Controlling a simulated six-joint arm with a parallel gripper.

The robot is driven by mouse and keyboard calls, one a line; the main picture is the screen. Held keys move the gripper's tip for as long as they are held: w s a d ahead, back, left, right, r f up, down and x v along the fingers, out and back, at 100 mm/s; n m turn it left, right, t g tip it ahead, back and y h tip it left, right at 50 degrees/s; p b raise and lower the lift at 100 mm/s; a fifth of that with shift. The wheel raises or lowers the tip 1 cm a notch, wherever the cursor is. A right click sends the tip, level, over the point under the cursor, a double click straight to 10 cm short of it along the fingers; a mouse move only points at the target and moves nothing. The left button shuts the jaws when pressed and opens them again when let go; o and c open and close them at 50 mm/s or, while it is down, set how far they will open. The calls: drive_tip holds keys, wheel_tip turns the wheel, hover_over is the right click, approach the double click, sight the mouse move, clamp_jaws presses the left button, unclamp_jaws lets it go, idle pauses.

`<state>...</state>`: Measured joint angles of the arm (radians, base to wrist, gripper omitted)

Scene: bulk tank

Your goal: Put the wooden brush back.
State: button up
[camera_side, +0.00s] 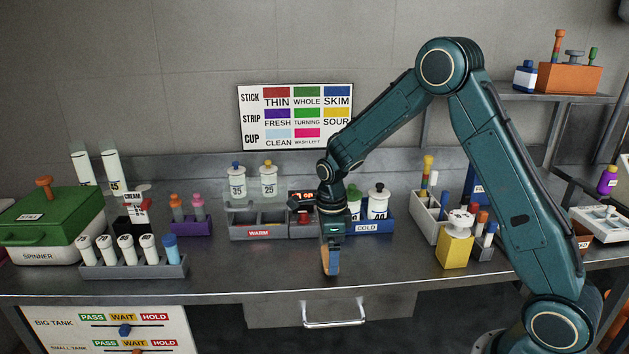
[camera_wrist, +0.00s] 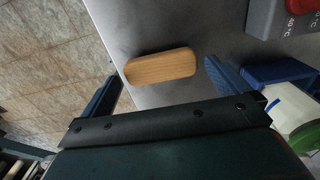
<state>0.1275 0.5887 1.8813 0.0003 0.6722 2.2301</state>
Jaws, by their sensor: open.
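The wooden brush (camera_wrist: 160,67) shows in the wrist view as a pale tan, rounded block over the grey metal counter, near the counter's edge. My gripper (camera_wrist: 162,72) is open, with one blue finger to the left of the brush and one to the right. Gaps show between the brush and both fingers. In the side view my gripper (camera_side: 331,262) points down, low over the front of the counter. A tan strip shows at its fingers there, but the brush's full shape is hidden. Bristles are not visible.
Behind my gripper stand the WARM tray (camera_side: 258,233) and the blue COLD tray (camera_side: 368,227) with bottles. A rack (camera_side: 135,268) of white tubes is at left, a yellow box (camera_side: 455,250) at right. The counter's front between them is clear. A drawer handle (camera_side: 334,323) is below.

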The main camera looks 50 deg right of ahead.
wheel_tip(320, 180, up, 11)
drive_tip(key=shift+f, duration=0.2)
idle(0.7)
drive_tip(key=s+a+r+n+t, duration=0.3)
drive_tip(key=s+a+r+n, duration=0.1)
drive_tip(key=s+r+n, duration=0.8)
drive_tip(key=s+a+n+t, duration=0.1)
drive_tip(key=s+n+t, duration=0.1)
drive_tip(key=s+n, duration=1.2)
drive_tip(key=shift+s+a+f+n+t, duration=0.2)
drive_tip(key=shift+a+n+t, duration=0.15)
drive_tip(key=shift+n, duration=0.15)
